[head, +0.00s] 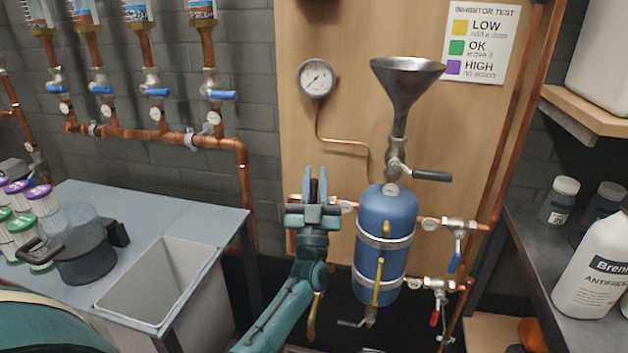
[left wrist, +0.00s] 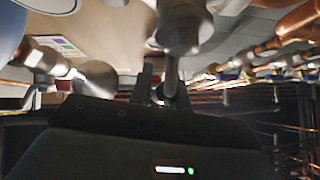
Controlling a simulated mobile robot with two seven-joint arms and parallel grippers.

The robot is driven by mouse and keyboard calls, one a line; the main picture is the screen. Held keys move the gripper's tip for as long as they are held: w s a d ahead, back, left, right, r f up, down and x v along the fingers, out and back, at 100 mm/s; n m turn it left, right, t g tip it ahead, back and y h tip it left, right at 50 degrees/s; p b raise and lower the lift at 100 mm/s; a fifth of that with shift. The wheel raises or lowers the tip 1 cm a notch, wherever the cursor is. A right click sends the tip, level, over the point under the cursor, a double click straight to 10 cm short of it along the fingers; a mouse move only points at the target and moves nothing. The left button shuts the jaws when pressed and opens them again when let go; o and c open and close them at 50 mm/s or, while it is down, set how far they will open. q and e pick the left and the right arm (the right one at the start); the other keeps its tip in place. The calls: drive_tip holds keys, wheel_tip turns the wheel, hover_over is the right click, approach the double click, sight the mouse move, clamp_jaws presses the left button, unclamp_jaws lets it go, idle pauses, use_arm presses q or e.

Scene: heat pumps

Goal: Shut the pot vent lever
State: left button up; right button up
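The pot (head: 386,222) is a blue upright cylinder with two metal bands, in front of the wooden board. My left gripper (head: 315,174) points up just left of the pot's top. A dark lever (head: 314,190) stands between its two fingers. In the left wrist view a grey lever (left wrist: 171,75) runs down from a metal valve body (left wrist: 180,28) between the fingers of the gripper (left wrist: 163,88). One finger is close to the lever and a gap shows on the other side, so the fingers look open around it. My right gripper is not in view.
A funnel (head: 407,85) with a dark-handled valve (head: 432,176) rises above the pot. Blue (head: 455,262) and red (head: 434,318) levers hang on pipes to the right. A grey table (head: 150,215) stands left and a shelf with an antifreeze bottle (head: 595,270) right.

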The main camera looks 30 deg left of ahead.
use_arm(q)
drive_tip(key=o, duration=0.4)
drive_tip(key=b+v, duration=0.1)
drive_tip(key=v, duration=1.2)
drive_tip(key=shift+b, duration=0.3)
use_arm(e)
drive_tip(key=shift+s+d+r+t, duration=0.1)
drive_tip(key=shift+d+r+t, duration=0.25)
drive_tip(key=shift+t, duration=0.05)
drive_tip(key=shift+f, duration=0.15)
